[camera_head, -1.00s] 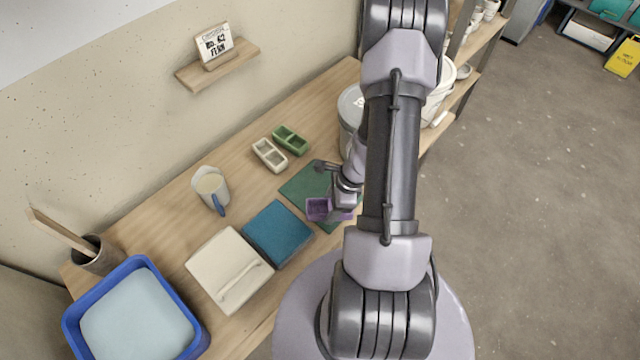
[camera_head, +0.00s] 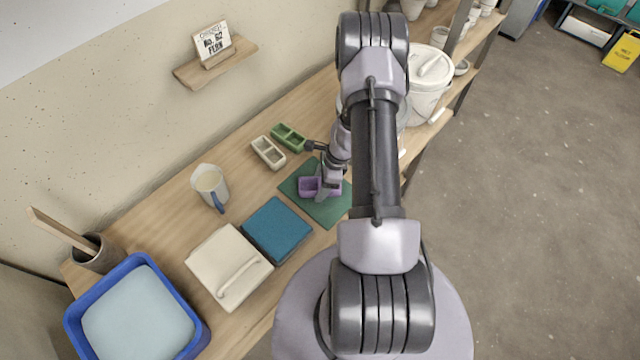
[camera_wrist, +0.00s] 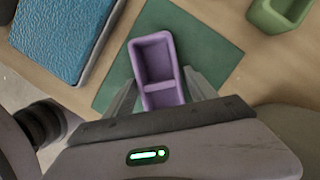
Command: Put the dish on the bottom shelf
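A small purple dish (camera_head: 307,186) with two compartments is over the dark green mat (camera_head: 328,213) on the wooden bench. In the wrist view the dish (camera_wrist: 156,58) lies between the two fingers of my gripper (camera_wrist: 160,78), which are close against its long sides. My gripper (camera_head: 325,190) is shut on it. I cannot tell how far the dish is above the mat. Wooden shelves (camera_head: 484,42) with pots show at the upper right, partly hidden by my arm. A small wall shelf (camera_head: 225,65) carries a sign card.
Green (camera_head: 288,137) and cream (camera_head: 268,152) two-compartment dishes stand behind the mat. A jug (camera_head: 211,187), a blue pad (camera_head: 277,229), a cream lidded box (camera_head: 229,267) and a blue tub (camera_head: 205,335) are to the left. A white bucket (camera_head: 426,100) stands right of my arm.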

